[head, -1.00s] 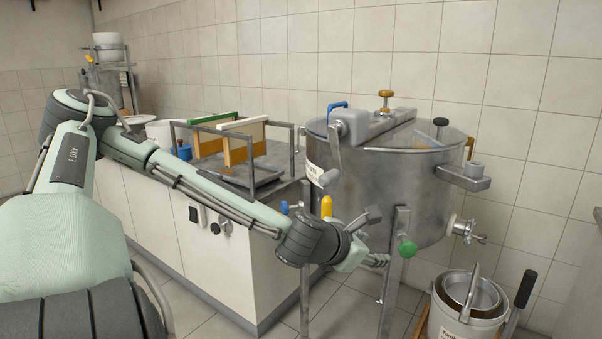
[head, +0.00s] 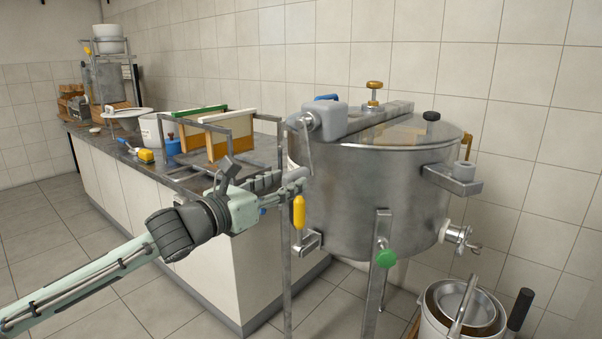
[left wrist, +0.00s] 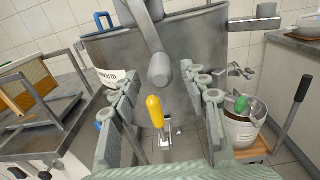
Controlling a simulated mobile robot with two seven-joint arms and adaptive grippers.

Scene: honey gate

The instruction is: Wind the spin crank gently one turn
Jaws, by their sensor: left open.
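The spin crank (head: 307,146) hangs down from the grey gearbox on the rim of the steel drum (head: 370,190). My left gripper (head: 297,184) is open, just left of the drum and close to the crank's lower end. In the left wrist view its fingers (left wrist: 162,98) stand on either side of a yellow upright handle (left wrist: 155,111), with the grey grip beyond and above. The crank's lower end is partly hidden by the gripper in the head view. My right gripper is not in view.
A green knob (head: 386,258) sits on the front leg. A bench with a frame rack (head: 251,133) is at the left.

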